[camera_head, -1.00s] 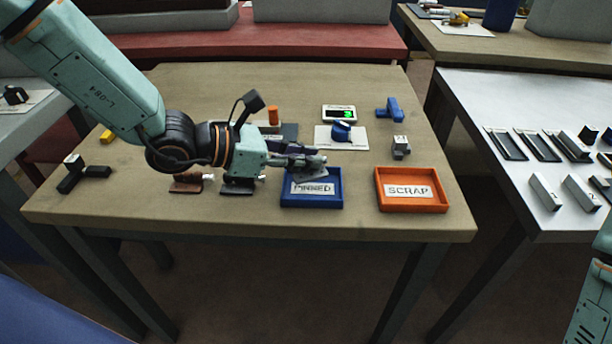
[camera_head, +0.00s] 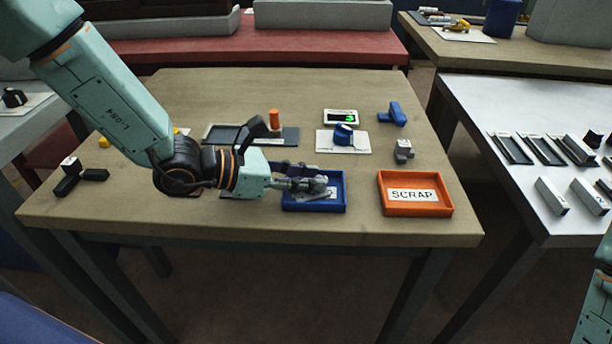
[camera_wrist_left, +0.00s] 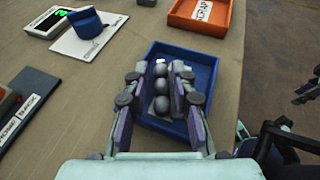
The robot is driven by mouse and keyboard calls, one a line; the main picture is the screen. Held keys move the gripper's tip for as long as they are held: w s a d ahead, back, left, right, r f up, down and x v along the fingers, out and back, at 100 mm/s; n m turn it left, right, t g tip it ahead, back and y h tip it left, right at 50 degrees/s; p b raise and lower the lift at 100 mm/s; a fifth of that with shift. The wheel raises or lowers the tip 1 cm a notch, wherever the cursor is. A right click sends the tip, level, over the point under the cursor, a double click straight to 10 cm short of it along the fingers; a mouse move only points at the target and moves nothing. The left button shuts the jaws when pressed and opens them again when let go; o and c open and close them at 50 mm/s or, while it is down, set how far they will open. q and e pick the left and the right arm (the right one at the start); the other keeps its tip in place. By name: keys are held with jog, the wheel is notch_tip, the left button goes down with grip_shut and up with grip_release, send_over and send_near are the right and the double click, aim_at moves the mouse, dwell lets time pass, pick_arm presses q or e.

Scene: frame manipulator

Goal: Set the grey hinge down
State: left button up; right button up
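The grey hinge shows in the left wrist view as a row of rounded grey knuckles (camera_wrist_left: 161,88) between my fingers. In the head view a grey leaf (camera_head: 315,196) shows low in the blue tray (camera_head: 344,196), which is labelled PINNED. Whether the hinge lies fully on the tray floor is hard to see. My left gripper (camera_head: 312,181) is low over the tray; in the left wrist view (camera_wrist_left: 160,72) its fingers stand apart on either side of the hinge. The fingers partly hide the hinge. My right gripper is out of view.
The orange SCRAP tray (camera_head: 450,203) stands to the right and looks empty. Behind are a blue part on a white card (camera_head: 343,135), a small display (camera_head: 340,116), a grey block (camera_head: 404,150) and a blue part (camera_head: 393,114). The table's front edge is close to the trays.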

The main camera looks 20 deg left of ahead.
pick_arm(q)
jog(key=shift+s+d+r, duration=0.1)
jog(key=shift+s+r, duration=0.05)
jog(key=shift+a+r+p, duration=0.2)
jog(key=shift+r+p, duration=0.1)
jog(key=shift+p, duration=0.2)
jog(key=p+v, duration=0.1)
jog(key=v, duration=0.2)
jog(key=shift+r, duration=0.2)
jog(key=shift+p+v, duration=1.2)
jog(key=shift+v, duration=0.1)
jog(key=shift+p+v, duration=0.8)
jog(key=shift+p, duration=0.1)
jog(key=p+v, duration=0.3)
jog(key=p, duration=0.1)
jog(key=shift+s+a+r+p, duration=0.1)
jog(key=shift+p, duration=0.2)
jog(key=shift+s+a+p, duration=0.3)
jog(key=shift+a+p, duration=0.05)
jog(key=shift+p, duration=0.3)
jog(key=shift+a, duration=0.1)
